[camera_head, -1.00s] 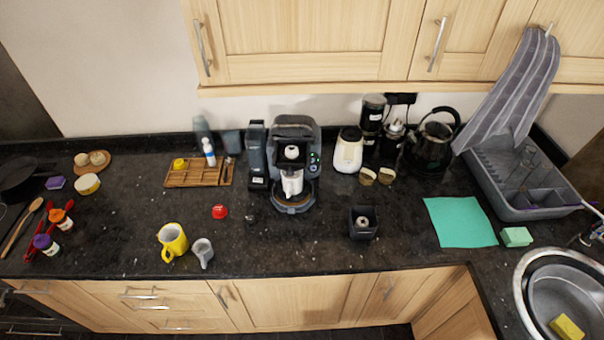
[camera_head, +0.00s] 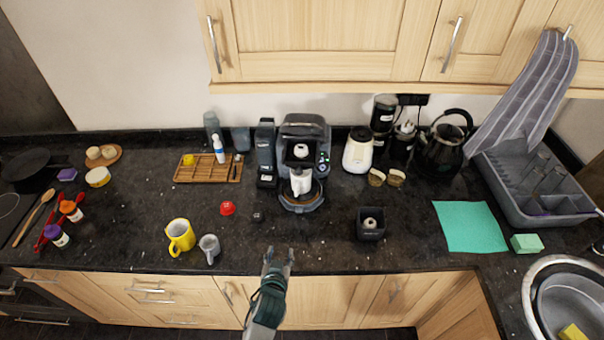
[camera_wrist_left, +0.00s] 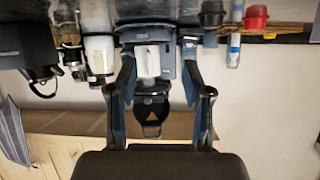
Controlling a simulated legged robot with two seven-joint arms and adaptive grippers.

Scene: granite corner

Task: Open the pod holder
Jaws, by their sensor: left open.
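The coffee machine (camera_head: 304,130) stands against the back wall, dark grey, with a white mug (camera_head: 301,182) on its round base. The pod holder is part of its head; I cannot clearly make out whether it is open or shut. In the left wrist view, which is upside down, the machine (camera_wrist_left: 152,105) shows between my fingers, beyond them, with a dark loop at its top. My left gripper (camera_head: 278,254) is open and empty above the counter's front edge, in front of the machine and apart from it. My right gripper is not in view.
A red pod (camera_head: 227,208) and a dark pod (camera_head: 258,216) lie left of the machine. A yellow mug (camera_head: 180,236) and a grey mug (camera_head: 209,247) stand near the front edge. A dark square holder (camera_head: 370,224) stands right. The counter before the machine is clear.

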